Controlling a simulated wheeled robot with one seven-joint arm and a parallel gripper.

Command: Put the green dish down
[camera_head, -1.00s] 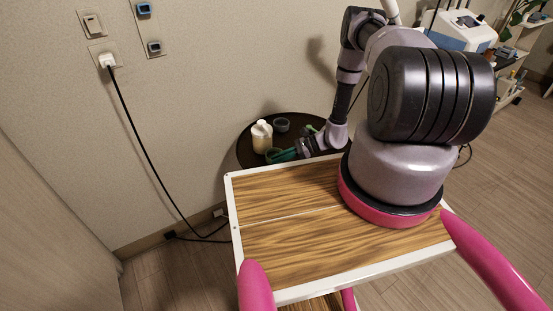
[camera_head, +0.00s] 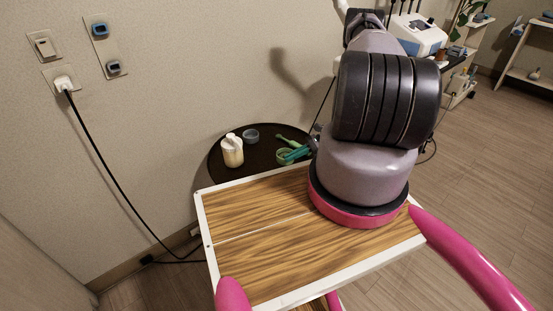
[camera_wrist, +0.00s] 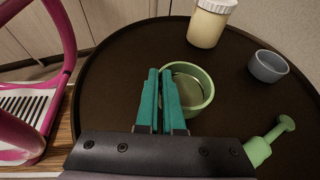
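The green dish (camera_head: 285,157) is a small round pale-green bowl over the right part of the dark round table (camera_head: 228,172). In the wrist view the dish (camera_wrist: 206,80) is level and appears empty. My gripper (camera_head: 300,152) has teal fingers. In the wrist view its fingers (camera_wrist: 160,72) are close together at the dish's left rim and appear pinched on its wall. The dish is at or just above the tabletop; whether it touches cannot be told. The near rim is partly hidden by the right finger.
A cream bottle (camera_head: 232,150) and a grey bowl (camera_head: 251,135) stand farther left on the table. A green handled tool (camera_wrist: 268,143) lies close to the right of my gripper. The table's left and front area is clear. A wall stands behind.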

